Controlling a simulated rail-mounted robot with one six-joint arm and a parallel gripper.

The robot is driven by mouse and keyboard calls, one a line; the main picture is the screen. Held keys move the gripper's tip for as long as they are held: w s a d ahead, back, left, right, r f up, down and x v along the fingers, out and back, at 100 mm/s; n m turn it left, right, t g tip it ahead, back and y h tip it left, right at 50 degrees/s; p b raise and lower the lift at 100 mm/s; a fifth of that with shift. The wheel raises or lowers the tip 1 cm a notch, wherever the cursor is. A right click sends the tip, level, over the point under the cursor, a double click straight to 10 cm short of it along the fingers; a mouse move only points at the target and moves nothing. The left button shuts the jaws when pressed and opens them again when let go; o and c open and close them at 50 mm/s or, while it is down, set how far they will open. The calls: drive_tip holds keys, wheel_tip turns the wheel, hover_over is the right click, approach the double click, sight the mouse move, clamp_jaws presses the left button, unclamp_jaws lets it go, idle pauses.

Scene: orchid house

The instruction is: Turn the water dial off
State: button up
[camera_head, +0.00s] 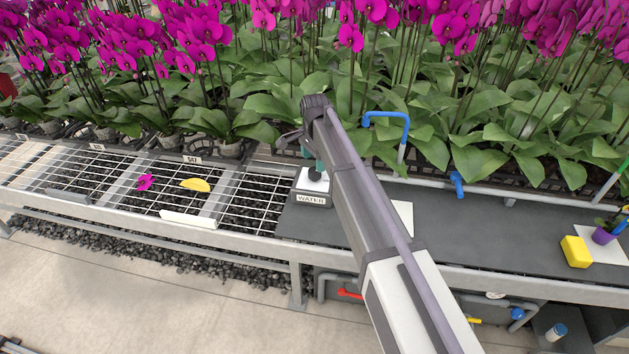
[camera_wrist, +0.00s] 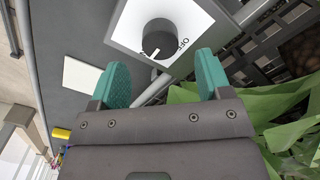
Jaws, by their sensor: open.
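The water dial is a black round knob (camera_wrist: 159,40) on a white plate (camera_wrist: 193,18), at the top of the wrist view. A white mark on the knob points to the lower left, away from the printed OFF at its lower right. In the head view the dial box (camera_head: 312,185), labelled WATER, stands at the left end of the dark bench top, partly hidden by my arm. My gripper (camera_wrist: 162,77) has two teal fingers spread apart, with nothing between them. It is above the dial and apart from it; the fingers are mostly hidden in the head view.
A blue-handled pipe (camera_head: 387,120) rises behind my arm. Dense orchids line the back. A yellow block (camera_head: 577,251) and a purple pot (camera_head: 603,236) are at the right. The dark bench top (camera_head: 480,220) is largely clear.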

sight(315, 175)
wheel_tip(315, 175, down, 5)
drive_tip(key=b, duration=0.3)
drive_tip(key=shift+r, duration=0.1)
drive_tip(key=c, duration=0.9)
